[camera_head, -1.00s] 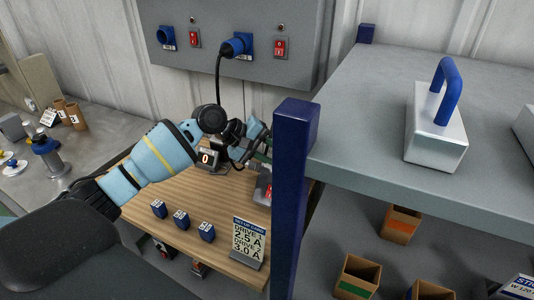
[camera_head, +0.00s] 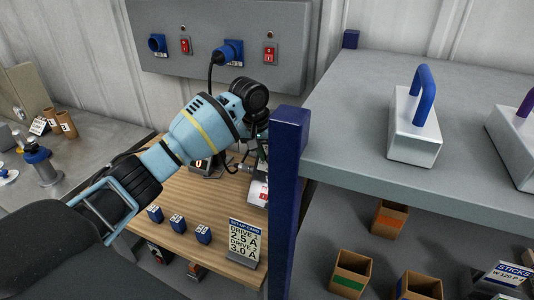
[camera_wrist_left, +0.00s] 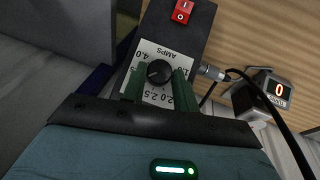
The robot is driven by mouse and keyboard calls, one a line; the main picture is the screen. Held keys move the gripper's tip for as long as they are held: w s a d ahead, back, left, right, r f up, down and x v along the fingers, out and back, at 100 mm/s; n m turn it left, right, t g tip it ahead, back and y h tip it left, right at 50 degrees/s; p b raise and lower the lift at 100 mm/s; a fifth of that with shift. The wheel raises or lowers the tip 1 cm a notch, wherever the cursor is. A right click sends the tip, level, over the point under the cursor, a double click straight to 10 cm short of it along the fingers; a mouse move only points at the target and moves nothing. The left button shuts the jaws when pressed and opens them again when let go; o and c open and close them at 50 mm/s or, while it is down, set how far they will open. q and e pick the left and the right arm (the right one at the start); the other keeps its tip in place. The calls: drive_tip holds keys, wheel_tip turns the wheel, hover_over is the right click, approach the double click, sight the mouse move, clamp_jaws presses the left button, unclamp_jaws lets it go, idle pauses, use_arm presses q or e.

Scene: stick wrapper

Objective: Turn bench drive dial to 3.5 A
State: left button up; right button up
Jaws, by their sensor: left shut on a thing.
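The bench drive (camera_wrist_left: 190,35) is a dark box with a white AMPS scale plate (camera_wrist_left: 146,57), seen upside down in the left wrist view. Its round black dial (camera_wrist_left: 160,72) sits between the green fingers of my left gripper (camera_wrist_left: 160,88), which is shut on it. On the scale 4.0, 2.5, 2.0 and 1.0 can be read; the fingers cover part of it, and the dial's pointer cannot be made out. In the head view the drive (camera_head: 258,191) shows only partly behind a blue post; my arm and the post hide the dial. My right gripper is not in view.
The blue shelf post (camera_head: 288,190) stands close to my left wrist. A counter (camera_head: 200,166) showing 0 and small blue blocks (camera_head: 177,223) stand on the wooden bench. A cable crosses beside the drive.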

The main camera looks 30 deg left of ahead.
use_arm(q)
drive_tip(key=m+y, duration=0.2)
drive_tip(key=d+m+y, duration=0.1)
drive_tip(key=m+y, duration=0.1)
idle(0.4)
drive_tip(key=shift+m+y, duration=0.3)
idle(0.3)
drive_tip(key=o, duration=1)
drive_tip(key=shift+c, duration=0.2)
drive_tip(key=v, duration=0.7)
drive_tip(key=shift+r, duration=0.4)
drive_tip(key=shift+d+f, duration=0.1)
drive_tip(key=shift+f, duration=0.05)
